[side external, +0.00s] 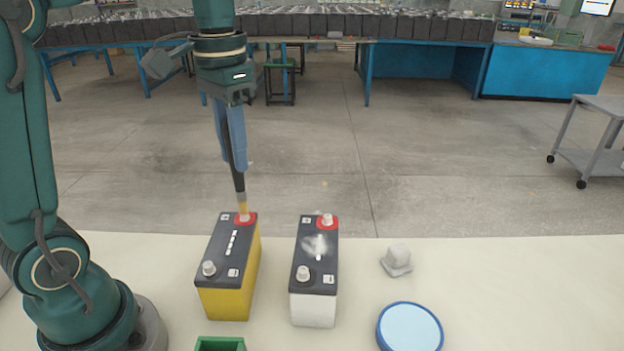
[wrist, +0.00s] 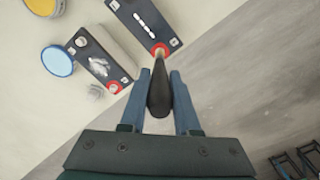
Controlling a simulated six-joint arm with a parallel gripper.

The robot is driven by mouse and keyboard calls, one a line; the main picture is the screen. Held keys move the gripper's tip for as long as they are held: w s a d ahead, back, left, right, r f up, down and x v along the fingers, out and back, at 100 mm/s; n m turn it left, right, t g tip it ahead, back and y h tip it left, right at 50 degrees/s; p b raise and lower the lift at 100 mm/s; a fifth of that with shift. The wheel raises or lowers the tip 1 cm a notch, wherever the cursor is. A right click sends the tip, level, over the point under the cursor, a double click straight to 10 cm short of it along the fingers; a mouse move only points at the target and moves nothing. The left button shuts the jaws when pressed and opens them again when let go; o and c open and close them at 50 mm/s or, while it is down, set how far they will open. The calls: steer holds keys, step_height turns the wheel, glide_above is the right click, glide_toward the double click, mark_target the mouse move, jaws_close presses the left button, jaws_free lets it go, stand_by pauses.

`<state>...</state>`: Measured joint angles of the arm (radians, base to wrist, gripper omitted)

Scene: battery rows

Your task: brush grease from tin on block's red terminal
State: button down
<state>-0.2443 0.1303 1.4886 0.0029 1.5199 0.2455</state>
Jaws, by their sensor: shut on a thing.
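My gripper (side external: 234,165) is shut on a brush (wrist: 160,92) with a black handle, pointing down. The brush's pale tip (side external: 242,204) is at the red-ringed terminal (side external: 245,218) of the yellow battery block (side external: 225,265), seemingly touching it; the exact contact is too small to tell. A white battery block (side external: 314,270) stands to its right, with its own red-ringed terminal (side external: 327,222) and a whitish patch on top. A round blue-rimmed tin (side external: 409,327) with a pale blue face is at the right front. The wrist view shows a yellow round tin (wrist: 45,5), cut by the frame edge.
A crumpled whitish lump (side external: 397,260) lies right of the white block. A green-edged thing (side external: 220,345) is cut off at the bottom edge. The pale table (side external: 520,290) is clear at the right. A grey cart (side external: 595,150) and blue benches (side external: 430,72) stand far behind.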

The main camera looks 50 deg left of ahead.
stand_by(0.3)
steer(key=shift+r, duration=3.5)
